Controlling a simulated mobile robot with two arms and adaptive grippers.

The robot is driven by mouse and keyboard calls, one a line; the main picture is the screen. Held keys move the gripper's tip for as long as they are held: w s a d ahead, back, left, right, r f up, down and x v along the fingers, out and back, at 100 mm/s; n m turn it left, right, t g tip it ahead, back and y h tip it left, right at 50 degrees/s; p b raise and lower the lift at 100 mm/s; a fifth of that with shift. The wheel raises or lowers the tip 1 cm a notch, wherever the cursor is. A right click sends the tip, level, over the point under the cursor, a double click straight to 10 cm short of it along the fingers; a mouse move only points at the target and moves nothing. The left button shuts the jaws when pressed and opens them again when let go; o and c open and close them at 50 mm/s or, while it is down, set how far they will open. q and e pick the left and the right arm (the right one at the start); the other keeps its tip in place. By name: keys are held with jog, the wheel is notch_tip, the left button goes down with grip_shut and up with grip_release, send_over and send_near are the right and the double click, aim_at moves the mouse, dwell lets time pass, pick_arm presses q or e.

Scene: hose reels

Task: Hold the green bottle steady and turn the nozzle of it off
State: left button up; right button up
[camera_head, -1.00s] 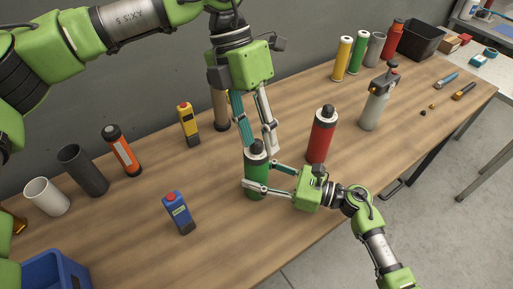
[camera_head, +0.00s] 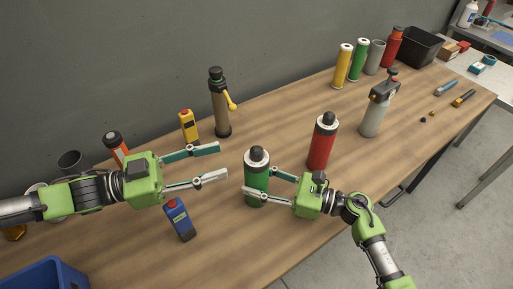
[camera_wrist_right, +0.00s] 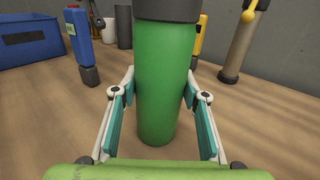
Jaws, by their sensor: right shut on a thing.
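The green bottle (camera_head: 257,180) stands upright on the table, with a grey and black nozzle top (camera_head: 257,157). My right gripper (camera_head: 258,183) is shut on the bottle's body from the right. In the right wrist view the green bottle (camera_wrist_right: 164,80) fills the space between the two fingers, and only the bottom edge of its dark collar shows. My left gripper (camera_head: 222,162) is open and empty to the left of the bottle, its fingers pointing right towards the bottle's top, apart from it.
A red bottle (camera_head: 322,145) stands close behind the right gripper. A blue device (camera_head: 180,220) stands below the left gripper, a yellow device (camera_head: 188,126) and a brown cylinder (camera_head: 220,108) behind it. A blue bin (camera_head: 48,275) is at lower left. The front table right of centre is clear.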

aim_at(257, 149)
pick_arm(q)
jog(key=w+d, duration=0.1)
jog(key=d, duration=0.2)
jog(key=w+d+f+n, duration=0.1)
jog(key=w+d, duration=0.1)
jog(key=d, duration=0.1)
jog(key=w+d+n+t, duration=0.1)
jog(key=w+d, duration=0.1)
jog(key=d, duration=0.1)
jog(key=shift+d+f+y, duration=0.25)
jog(key=shift+d+y, duration=0.1)
jog(key=shift+y, duration=0.05)
grip_shut()
